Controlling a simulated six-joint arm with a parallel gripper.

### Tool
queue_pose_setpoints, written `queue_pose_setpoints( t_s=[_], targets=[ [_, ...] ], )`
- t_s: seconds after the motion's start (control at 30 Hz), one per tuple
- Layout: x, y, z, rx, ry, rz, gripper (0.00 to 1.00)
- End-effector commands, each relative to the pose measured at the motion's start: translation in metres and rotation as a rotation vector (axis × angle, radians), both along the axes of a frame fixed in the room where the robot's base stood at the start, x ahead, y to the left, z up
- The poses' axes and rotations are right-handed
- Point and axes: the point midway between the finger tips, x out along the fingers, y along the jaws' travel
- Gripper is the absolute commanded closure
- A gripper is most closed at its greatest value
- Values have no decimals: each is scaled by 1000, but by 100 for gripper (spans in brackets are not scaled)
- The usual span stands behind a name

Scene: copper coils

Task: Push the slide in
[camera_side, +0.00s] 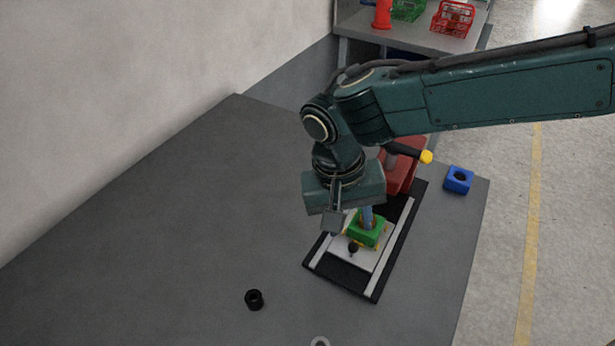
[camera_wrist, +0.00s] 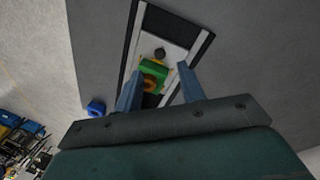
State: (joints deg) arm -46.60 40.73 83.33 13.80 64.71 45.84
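The slide (camera_side: 375,258) is a pale plate between two silver rails on a black base, with a small black knob (camera_side: 353,248) at its near end. A green block (camera_side: 357,235) sits on the plate. In the wrist view the slide (camera_wrist: 175,52) runs upward, and the green block (camera_wrist: 153,68) shows an orange ring-shaped part (camera_wrist: 152,86). My gripper (camera_side: 350,222) hangs over the slide, near the green block. In the wrist view its two fingers (camera_wrist: 159,72) are apart with nothing held between them. Whether a finger touches the block is unclear.
A red machine (camera_side: 398,172) with a black lever and yellow knob (camera_side: 426,157) stands at the slide's far end, partly hidden by my arm. A blue block (camera_side: 459,180) lies right of it. A black ring (camera_side: 254,299) lies front left. The table's left is clear.

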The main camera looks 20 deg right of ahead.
Motion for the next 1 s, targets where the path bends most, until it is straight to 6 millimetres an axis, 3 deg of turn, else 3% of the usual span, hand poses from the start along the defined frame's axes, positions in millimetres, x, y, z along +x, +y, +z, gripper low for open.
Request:
queue_pose_setpoints(
  t_s=[0.2, 0.4, 0.83, 1.0],
  targets=[
    [-2, -7, -32, -2, 2, 0, 61],
    [-2, -10, -50, -1, 1, 1, 61],
    [-2, -11, -56, 0, 0, 0, 61],
    [-2, -11, -56, 0, 0, 1, 94]
  ],
)
